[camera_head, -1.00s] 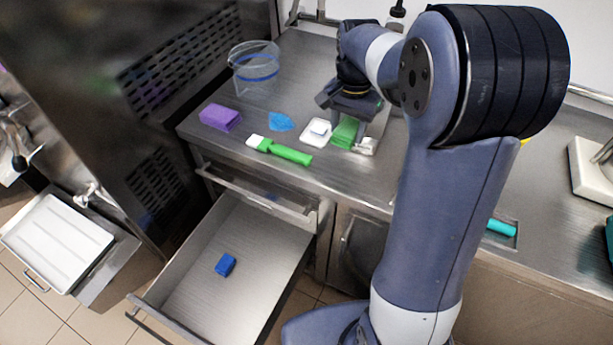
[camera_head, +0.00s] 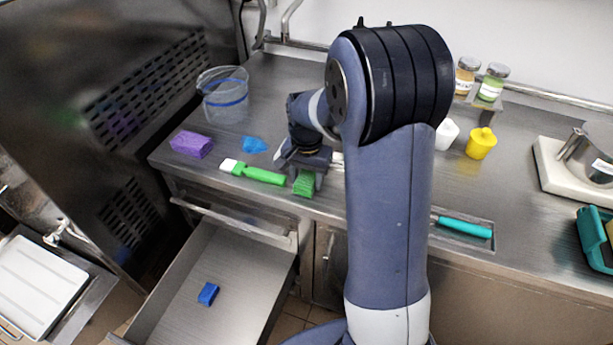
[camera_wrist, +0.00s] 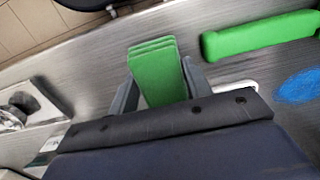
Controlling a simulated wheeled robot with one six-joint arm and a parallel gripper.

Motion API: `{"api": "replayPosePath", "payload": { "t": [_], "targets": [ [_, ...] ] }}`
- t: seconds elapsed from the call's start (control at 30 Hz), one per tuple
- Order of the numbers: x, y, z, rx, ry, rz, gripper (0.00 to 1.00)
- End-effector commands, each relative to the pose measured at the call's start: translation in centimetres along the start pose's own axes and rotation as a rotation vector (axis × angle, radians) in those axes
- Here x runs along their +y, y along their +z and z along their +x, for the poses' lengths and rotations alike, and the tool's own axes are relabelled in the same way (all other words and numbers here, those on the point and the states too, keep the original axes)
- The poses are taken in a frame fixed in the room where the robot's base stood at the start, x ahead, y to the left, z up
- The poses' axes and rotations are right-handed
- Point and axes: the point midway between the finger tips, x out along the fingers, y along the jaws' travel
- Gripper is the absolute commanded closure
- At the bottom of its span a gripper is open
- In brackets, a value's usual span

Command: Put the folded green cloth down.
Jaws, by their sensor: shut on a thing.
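The folded green cloth (camera_head: 304,183) is a small layered block between the fingers of my gripper (camera_head: 305,180), near the front edge of the steel counter (camera_head: 280,95). In the wrist view the cloth (camera_wrist: 158,70) sits between the two grey fingers of my gripper (camera_wrist: 157,85), which are shut on it. I cannot tell whether its underside touches the counter.
A green-handled brush (camera_head: 258,175) lies just left of the cloth. A blue cloth (camera_head: 254,145), a purple block (camera_head: 191,144) and a clear jug (camera_head: 224,95) stand farther left. An open drawer (camera_head: 185,290) holding a blue block (camera_head: 208,293) juts out below.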

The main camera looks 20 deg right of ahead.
Motion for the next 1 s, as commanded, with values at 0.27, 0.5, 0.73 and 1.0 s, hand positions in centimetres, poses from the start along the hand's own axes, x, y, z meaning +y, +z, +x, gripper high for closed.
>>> {"api": "replayPosePath", "payload": {
  "t": [0.27,0.5,0.73,1.0],
  "targets": [
    [0.0,0.0,0.4,0.0,0.0,0.0,0.75],
    [0.0,0.0,0.3,0.0,0.0,0.0,0.34],
    [0.0,0.0,0.2,0.0,0.0,0.0,0.31],
    [-0.1,-0.1,-2.2,0.005,-0.004,0.0,0.31]
  ]
}}
